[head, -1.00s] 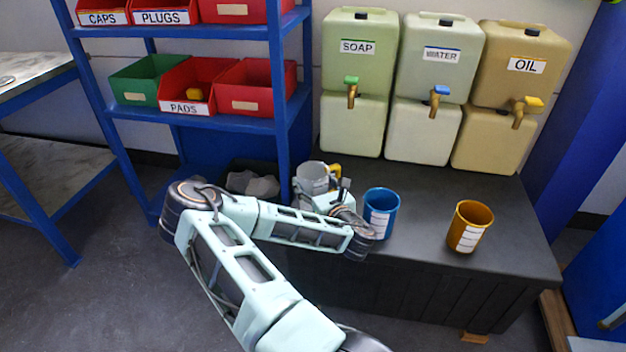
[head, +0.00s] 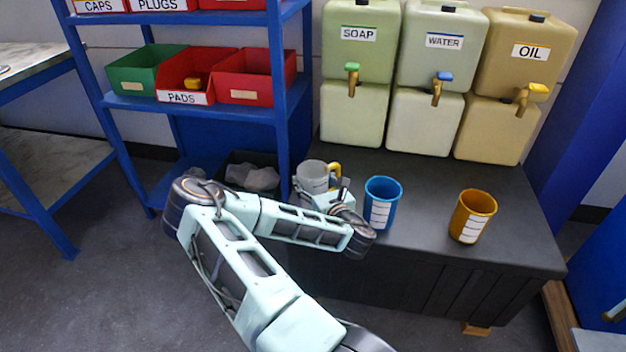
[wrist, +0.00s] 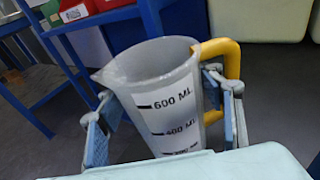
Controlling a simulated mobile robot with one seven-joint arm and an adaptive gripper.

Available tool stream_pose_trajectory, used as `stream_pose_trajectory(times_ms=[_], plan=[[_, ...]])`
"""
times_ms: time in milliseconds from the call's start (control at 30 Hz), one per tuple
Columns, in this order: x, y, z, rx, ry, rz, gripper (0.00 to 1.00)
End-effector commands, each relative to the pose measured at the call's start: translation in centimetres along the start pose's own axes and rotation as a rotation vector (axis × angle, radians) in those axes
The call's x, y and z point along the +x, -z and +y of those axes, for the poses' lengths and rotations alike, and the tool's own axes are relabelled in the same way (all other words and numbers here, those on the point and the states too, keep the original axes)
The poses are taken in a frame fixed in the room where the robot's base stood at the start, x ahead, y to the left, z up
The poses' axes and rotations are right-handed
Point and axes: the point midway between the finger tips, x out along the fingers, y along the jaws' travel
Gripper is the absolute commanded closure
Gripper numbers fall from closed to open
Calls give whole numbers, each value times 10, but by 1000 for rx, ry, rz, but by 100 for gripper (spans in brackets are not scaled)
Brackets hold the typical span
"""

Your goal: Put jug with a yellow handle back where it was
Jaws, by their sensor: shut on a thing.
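The jug with a yellow handle is a translucent grey measuring jug (head: 312,178) at the left end of the dark bench in the head view. It fills the middle of the wrist view (wrist: 165,95), upright with a slight tilt, its volume marks facing the camera. Its yellow handle (wrist: 232,60) is on the right. My gripper (wrist: 165,125) has one finger on each side of the jug body and is shut on it. In the head view my gripper (head: 325,198) is partly hidden by my arm. The jug's base is hidden; I cannot tell whether it touches the bench.
A blue cup (head: 382,204) and an orange cup (head: 472,216) stand on the bench (head: 430,195). Soap (head: 358,60), water (head: 440,60) and oil (head: 520,60) dispensers line its back. A blue shelf (head: 205,108) with bins stands left. Bare bench lies between the cups.

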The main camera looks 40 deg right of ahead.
Motion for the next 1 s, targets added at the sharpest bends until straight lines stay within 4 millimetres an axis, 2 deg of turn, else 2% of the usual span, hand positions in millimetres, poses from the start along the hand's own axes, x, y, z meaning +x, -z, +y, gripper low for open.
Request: stream_pose_trajectory(times_ms=[433,467,600,900,1000], plan=[[2,10,0,0,-1,-1,72],[2,8,0,0,-1,-1,36],[2,8,0,0,0,-1,20],[1,9,0,0,0,1,18],[-6,10,-1,0,2,2,18]])
